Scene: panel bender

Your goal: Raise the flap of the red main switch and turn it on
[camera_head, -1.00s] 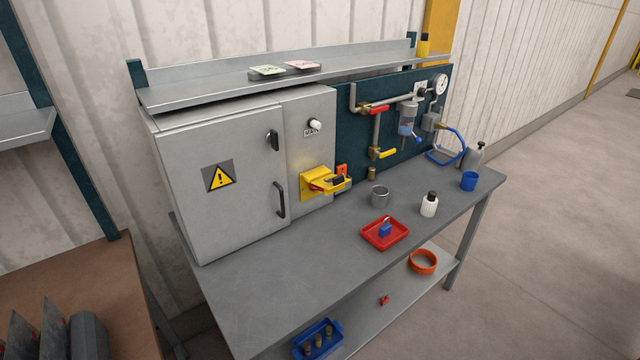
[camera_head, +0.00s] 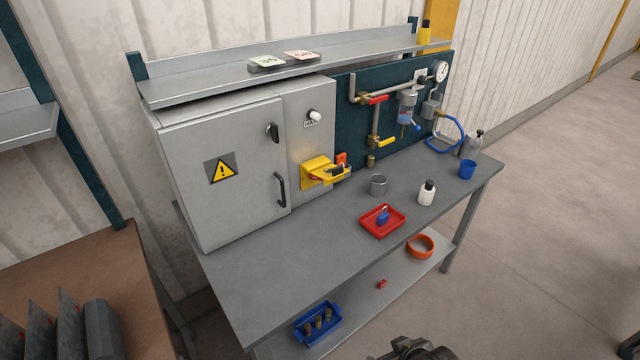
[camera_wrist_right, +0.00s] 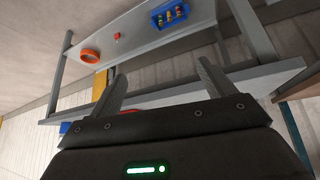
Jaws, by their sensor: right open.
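The main switch is a yellow unit (camera_head: 315,171) on the lower right of the grey cabinet front in the head view. A yellow flap with dark and red parts around it juts out to the right; its exact position and the red knob's setting are too small to tell. My right gripper shows in the right wrist view (camera_wrist_right: 162,85), its two fingers wide apart with nothing held. It is well away from the switch, near the bench's front edge. A dark part of my right arm (camera_head: 415,348) shows at the bottom of the head view. My left gripper is out of view.
A red tray (camera_head: 367,224) with a blue padlock, a metal cup (camera_head: 378,185), a white bottle (camera_head: 427,192) and a blue cup (camera_head: 467,169) stand on the bench. The bench's front left is clear. A blue bin (camera_head: 335,333) and orange ring (camera_head: 420,245) are on the lower shelf.

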